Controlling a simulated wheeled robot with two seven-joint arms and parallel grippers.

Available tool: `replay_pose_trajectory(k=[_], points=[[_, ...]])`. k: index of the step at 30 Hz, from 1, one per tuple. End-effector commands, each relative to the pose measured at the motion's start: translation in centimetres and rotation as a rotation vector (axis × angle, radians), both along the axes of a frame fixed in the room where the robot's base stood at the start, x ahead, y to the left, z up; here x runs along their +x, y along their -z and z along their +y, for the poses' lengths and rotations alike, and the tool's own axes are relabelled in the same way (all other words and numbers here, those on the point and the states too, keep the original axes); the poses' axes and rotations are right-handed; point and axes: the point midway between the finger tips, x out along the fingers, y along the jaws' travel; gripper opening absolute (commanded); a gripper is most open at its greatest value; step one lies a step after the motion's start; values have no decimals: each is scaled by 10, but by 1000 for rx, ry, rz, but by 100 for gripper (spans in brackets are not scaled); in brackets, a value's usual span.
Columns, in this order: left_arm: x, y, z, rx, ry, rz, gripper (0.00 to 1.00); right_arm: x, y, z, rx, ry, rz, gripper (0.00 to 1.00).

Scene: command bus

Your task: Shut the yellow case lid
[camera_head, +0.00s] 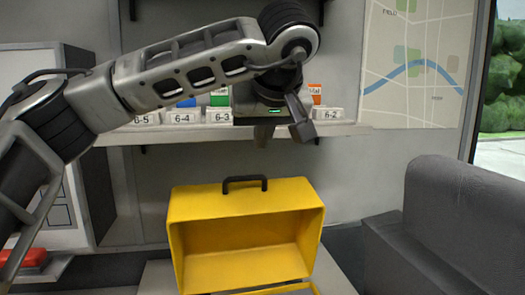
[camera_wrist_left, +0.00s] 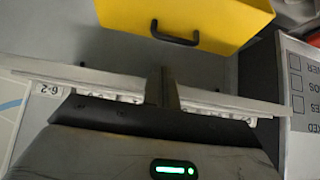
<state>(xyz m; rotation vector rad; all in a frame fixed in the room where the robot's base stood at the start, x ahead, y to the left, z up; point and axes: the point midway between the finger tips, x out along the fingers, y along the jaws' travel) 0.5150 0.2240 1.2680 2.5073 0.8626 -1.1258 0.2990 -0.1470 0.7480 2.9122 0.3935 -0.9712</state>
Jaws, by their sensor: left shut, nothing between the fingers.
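The yellow case lid (camera_head: 247,203) stands raised, with its hollow inside facing me and a black handle (camera_head: 245,184) on its top edge. Only a sliver of the case's lower part shows at the bottom of the head view. My left gripper (camera_head: 285,128) is above the lid and slightly right of the handle, in front of the shelf, apart from the lid. In the left wrist view its fingers (camera_wrist_left: 166,88) are shut together with nothing between them. The yellow lid (camera_wrist_left: 200,18) and handle (camera_wrist_left: 174,38) show beyond them. My right gripper is not in view.
A wall shelf (camera_head: 180,134) with numbered labels and coloured folders runs behind my left arm. A grey seat (camera_head: 455,225) stands at the right. A red object (camera_head: 30,262) is at the lower left. A map (camera_head: 420,60) hangs on the back wall.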

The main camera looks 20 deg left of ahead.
Motion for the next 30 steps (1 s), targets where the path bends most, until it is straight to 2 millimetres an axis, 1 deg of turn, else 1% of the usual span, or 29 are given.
replay_pose_trajectory(k=[9, 15, 20, 30], points=[[30, 43, 23, -4, 0, 5, 0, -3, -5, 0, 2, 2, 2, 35], [43, 62, 32, -5, 2, 3, 0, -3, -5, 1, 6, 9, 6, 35], [47, 67, 35, -5, 3, 0, 0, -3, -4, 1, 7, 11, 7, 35], [47, 67, 33, -4, 5, -2, 0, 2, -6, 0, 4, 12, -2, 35]])
